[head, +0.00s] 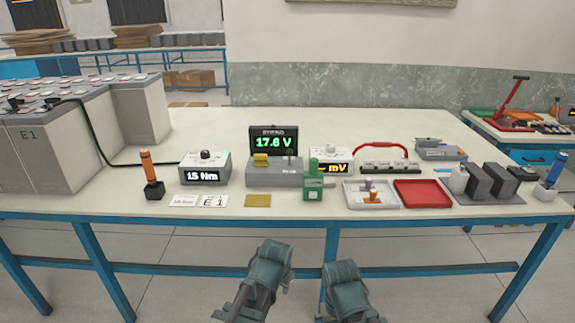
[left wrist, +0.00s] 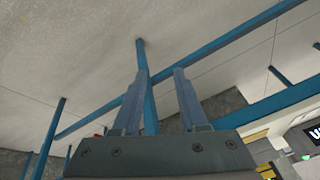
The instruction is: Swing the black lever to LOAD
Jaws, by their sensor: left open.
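The tester with a green 17.6 V display (head: 273,142) stands on the bench, in the middle of the head view. A small dark upright lever (head: 289,159) shows at the right of its grey base (head: 272,178). The lettering by it is too small to read. My left gripper (head: 275,249) is in front of the bench's near edge, well short of the tester. In the left wrist view its two fingers (left wrist: 160,78) are spread with nothing between them. My right gripper (head: 341,268) is to its right, also in front of the bench; its jaw opening is not clear.
A green device (head: 314,186) stands close to the right of the tester's base. A 15 Nm box (head: 205,168) and an orange-handled tool (head: 149,170) are to the left. A mV meter (head: 331,158), a grey tray (head: 371,204) and a red tray (head: 422,194) are to the right.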

